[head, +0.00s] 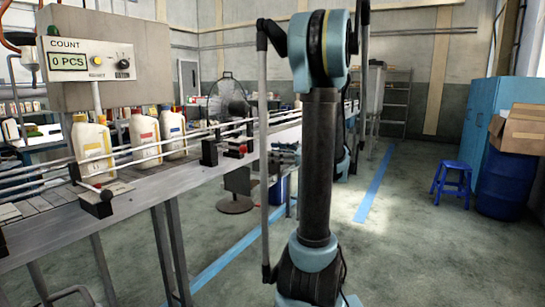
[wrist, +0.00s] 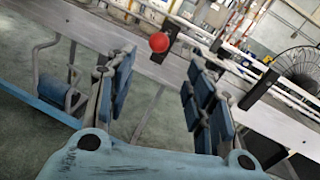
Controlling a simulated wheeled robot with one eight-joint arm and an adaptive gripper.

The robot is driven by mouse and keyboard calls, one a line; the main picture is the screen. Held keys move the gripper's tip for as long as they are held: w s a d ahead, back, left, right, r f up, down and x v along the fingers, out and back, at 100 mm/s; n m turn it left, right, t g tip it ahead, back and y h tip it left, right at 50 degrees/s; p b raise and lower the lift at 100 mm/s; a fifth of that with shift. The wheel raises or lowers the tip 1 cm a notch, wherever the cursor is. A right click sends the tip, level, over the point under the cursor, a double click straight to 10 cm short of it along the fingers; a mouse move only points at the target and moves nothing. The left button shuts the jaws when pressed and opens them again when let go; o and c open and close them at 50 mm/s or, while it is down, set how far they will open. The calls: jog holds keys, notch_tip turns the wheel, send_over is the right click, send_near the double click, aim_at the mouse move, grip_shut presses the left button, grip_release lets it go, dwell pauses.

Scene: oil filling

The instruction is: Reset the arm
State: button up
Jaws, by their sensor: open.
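My arm (head: 319,165) stands upright in the middle of the head view, with its dark column and a light blue joint at the top. My gripper (wrist: 160,85) shows in the wrist view, its two blue-padded fingers spread apart with nothing between them. The wrist view is tilted. Beyond the fingers are the conveyor's edge and a red ball-shaped knob (wrist: 159,42), apart from the fingers. My gripper does not show in the head view.
A conveyor (head: 150,185) on the left carries cream bottles (head: 92,150) between metal rails. A counter box (head: 85,60) reading 0 PCS stands above it. A fan (head: 229,105) is behind. A blue stool (head: 453,180), blue barrel (head: 505,185) and cardboard box (head: 520,133) are right. The right-centre floor is clear.

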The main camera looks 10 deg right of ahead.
jog(key=s+a+f+n+g+h, duration=0.5)
jog(key=s+a+f+n+h, duration=0.3)
jog(key=s+f, duration=0.4)
jog(key=s+d+f+n+h, duration=0.4)
jog(key=s+f+n, duration=0.1)
jog(key=s+n, duration=0.2)
jog(key=s+d+f+n+g+h, duration=0.1)
jog(key=s+d+f+n+h, duration=0.2)
jog(key=s, duration=0.5)
notch_tip(320, 180, down, 2)
jog(key=d+n, duration=0.1)
jog(key=n, duration=0.2)
jog(key=shift+s+d+f+n+g+h, duration=0.15)
jog(key=shift+s+f+n+g+h, duration=0.15)
jog(key=shift+s+n+h, duration=0.1)
jog(key=shift+w+f, duration=0.15)
jog(key=shift+w, duration=0.3)
